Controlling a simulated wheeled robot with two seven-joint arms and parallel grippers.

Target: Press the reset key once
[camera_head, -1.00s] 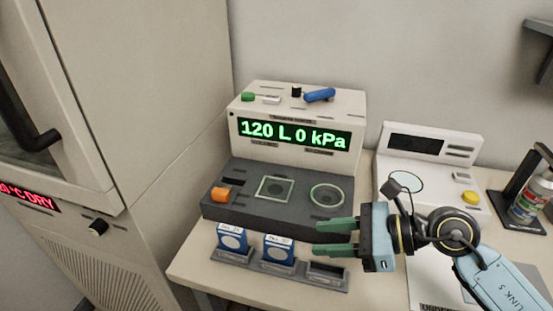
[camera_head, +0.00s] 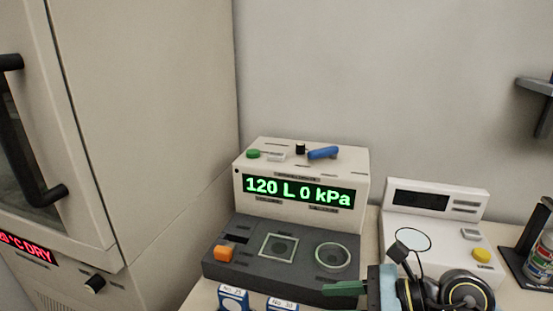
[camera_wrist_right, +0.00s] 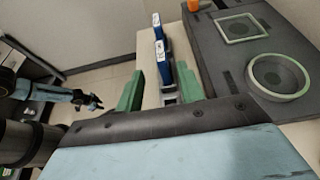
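The beige instrument (camera_head: 300,220) stands on the bench, its green display (camera_head: 298,191) reading "120 L 0 kPa". On its top are a green button (camera_head: 253,154), a small white key (camera_head: 276,157), a black knob (camera_head: 300,149) and a blue lever (camera_head: 323,153). Labels there are too small to read, so I cannot tell which is the reset key. My right gripper (camera_wrist_right: 160,88) is open and empty, in front of the instrument's dark base, touching none of the controls. In the head view one green finger (camera_head: 346,288) shows. My left gripper (camera_wrist_right: 88,100) is small and far in the wrist view.
An orange button (camera_head: 223,253) and two round or square ports sit on the dark base. Blue-and-white packs (camera_head: 233,298) stand in front. A white device (camera_head: 437,222) with a yellow button is at right; a large cabinet (camera_head: 150,130) is at left. Space above the instrument is clear.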

